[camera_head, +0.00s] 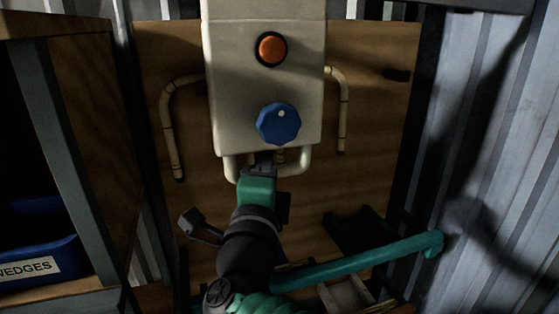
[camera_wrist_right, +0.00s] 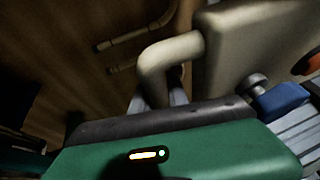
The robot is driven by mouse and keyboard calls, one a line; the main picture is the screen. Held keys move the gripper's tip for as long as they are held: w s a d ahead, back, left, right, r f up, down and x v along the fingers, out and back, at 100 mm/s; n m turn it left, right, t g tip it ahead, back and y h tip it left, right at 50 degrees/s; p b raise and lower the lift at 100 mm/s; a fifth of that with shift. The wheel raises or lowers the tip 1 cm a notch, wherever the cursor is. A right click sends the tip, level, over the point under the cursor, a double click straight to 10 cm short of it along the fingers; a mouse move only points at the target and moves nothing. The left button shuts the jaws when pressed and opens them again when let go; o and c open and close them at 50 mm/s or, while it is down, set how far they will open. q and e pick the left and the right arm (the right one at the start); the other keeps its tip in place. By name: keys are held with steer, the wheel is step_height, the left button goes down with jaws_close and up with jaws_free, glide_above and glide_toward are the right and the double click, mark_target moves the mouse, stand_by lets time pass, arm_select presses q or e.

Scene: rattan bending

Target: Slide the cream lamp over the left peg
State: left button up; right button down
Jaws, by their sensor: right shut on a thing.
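The cream lamp (camera_head: 235,90) is a boxy cream body with an orange button (camera_head: 271,48), a blue knob (camera_head: 279,123) and a looped handle (camera_head: 300,167) at its lower end. It covers the middle of a wooden board. My right gripper (camera_head: 262,166) is shut on the handle. The right wrist view shows the handle (camera_wrist_right: 165,60) and part of the body (camera_wrist_right: 235,50) close by; the fingertips are mostly hidden. Bent rattan pieces stand out at left (camera_head: 168,130) and right (camera_head: 343,110) of the lamp. I cannot make out a left peg for certain. My left gripper is out of view.
A wooden cabinet (camera_head: 95,120) with a blue bin (camera_head: 50,255) labelled WEDGES stands at left. A teal bar (camera_head: 365,262) crosses low at right, before a corrugated wall (camera_head: 500,130).

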steer(key=s+a, duration=0.2)
steer(key=a, duration=0.5)
steer(key=shift+s+a+f, duration=0.15)
steer(key=shift+s+a, duration=0.05)
steer(key=shift+a, duration=0.15)
steer(key=c, duration=1.6)
jaws_free()
steer(key=shift+d, duration=0.1)
steer(key=shift+o, duration=0.2)
steer(key=shift+w, duration=0.2)
